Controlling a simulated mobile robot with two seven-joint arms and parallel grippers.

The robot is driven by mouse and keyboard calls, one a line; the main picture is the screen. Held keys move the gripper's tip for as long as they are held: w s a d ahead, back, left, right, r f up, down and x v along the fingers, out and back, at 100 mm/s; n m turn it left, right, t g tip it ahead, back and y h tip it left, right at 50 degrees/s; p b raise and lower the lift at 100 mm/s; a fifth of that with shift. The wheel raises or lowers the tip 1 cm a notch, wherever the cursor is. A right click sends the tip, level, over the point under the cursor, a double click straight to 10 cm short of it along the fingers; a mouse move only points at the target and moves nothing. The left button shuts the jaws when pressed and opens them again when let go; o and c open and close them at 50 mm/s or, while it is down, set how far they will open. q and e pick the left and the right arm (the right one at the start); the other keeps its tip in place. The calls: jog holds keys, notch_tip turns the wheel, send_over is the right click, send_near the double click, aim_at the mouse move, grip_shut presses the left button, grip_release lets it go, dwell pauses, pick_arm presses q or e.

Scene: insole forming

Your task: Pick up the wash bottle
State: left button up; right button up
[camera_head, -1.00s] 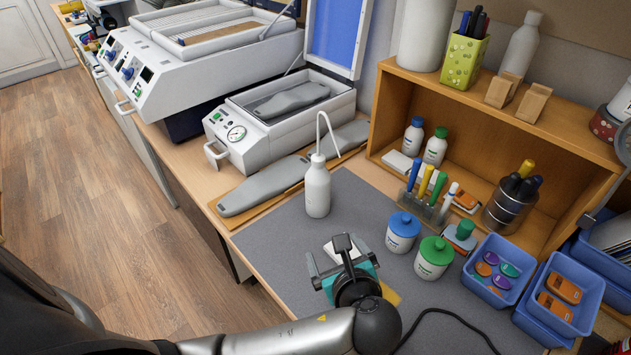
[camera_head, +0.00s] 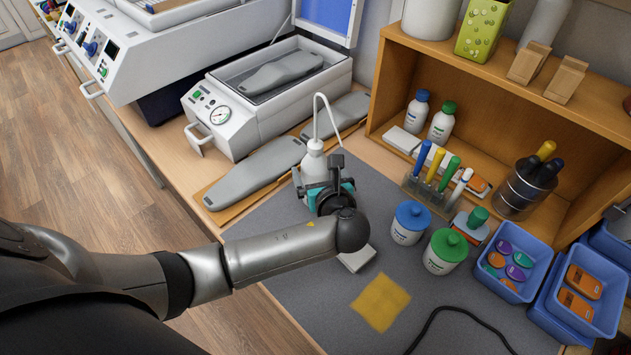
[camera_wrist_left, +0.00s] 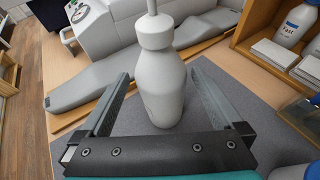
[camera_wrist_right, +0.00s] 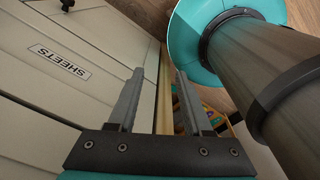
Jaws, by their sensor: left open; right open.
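The wash bottle (camera_head: 315,163) is white with a bent spout and stands upright on the grey mat (camera_head: 290,265). My left gripper (camera_head: 325,188) is in front of it and hides its lower part in the head view. In the left wrist view the bottle (camera_wrist_left: 163,85) stands between the two open fingers of the left gripper (camera_wrist_left: 160,105), with a gap visible on each side. My right gripper (camera_wrist_right: 152,100) is open and empty in the right wrist view, close to a pale front labelled SHEETS (camera_wrist_right: 60,62). It is not in the head view.
Grey insole forms (camera_head: 255,172) lie on a board left of the bottle. A white press (camera_head: 240,115) stands behind them. Blue-lidded (camera_head: 409,222) and green-lidded (camera_head: 445,250) jars, a yellow cloth (camera_head: 380,302) and a white block (camera_head: 356,258) are to the right.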

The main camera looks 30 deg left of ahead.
aim_at(313, 161)
pick_arm(q)
jog(key=b+x, duration=0.1)
jog(key=x, duration=0.4)
jog(key=shift+w+a, duration=0.15)
jog(key=shift+w, duration=0.05)
grip_shut()
jog(key=shift+r, duration=0.1)
dwell(0.6)
